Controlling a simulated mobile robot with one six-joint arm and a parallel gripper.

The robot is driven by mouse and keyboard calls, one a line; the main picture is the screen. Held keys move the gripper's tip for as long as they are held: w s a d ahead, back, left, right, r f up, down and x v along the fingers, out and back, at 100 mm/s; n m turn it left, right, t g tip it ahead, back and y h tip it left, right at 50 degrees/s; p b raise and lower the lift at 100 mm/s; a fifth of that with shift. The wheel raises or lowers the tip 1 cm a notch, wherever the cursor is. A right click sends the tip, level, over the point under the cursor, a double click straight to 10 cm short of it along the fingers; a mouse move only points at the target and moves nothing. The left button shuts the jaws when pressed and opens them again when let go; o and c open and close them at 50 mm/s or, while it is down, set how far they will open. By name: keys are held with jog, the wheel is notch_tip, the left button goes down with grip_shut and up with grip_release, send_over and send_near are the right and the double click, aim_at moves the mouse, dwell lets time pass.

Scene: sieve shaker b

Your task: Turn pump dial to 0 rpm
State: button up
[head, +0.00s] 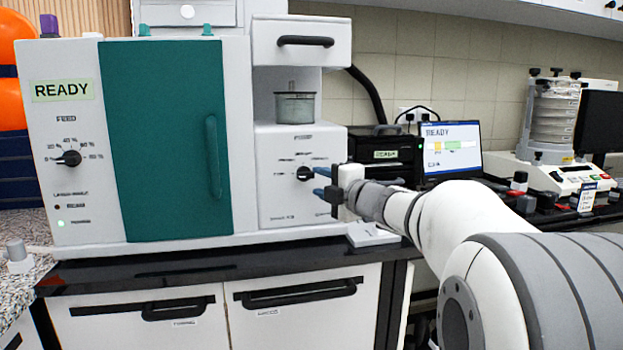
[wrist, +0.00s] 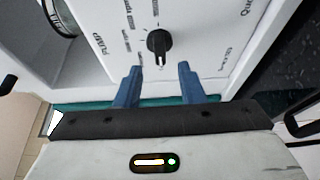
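The pump dial (head: 304,173) is a black knob on the white front panel (head: 275,205) of the large bench instrument, below the glass vessel. In the wrist view the dial (wrist: 158,42) shows a pale mark at its end toward my fingers, with small printed labels around it and the word PUMP at the left. The labels are too small to read for certain. My gripper (head: 321,182) is just right of the dial. In the wrist view my gripper (wrist: 158,78) has its two blue fingers spread, with nothing between them and the dial beyond their tips, apart.
A teal door (head: 165,135) with a handle and a second black dial (head: 69,158) are on the instrument's left part. A glass vessel (head: 295,107) sits above the pump panel. A laptop (head: 450,140) and a sieve shaker (head: 553,120) stand at the right.

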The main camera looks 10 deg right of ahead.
jog(key=shift+v, duration=1.4)
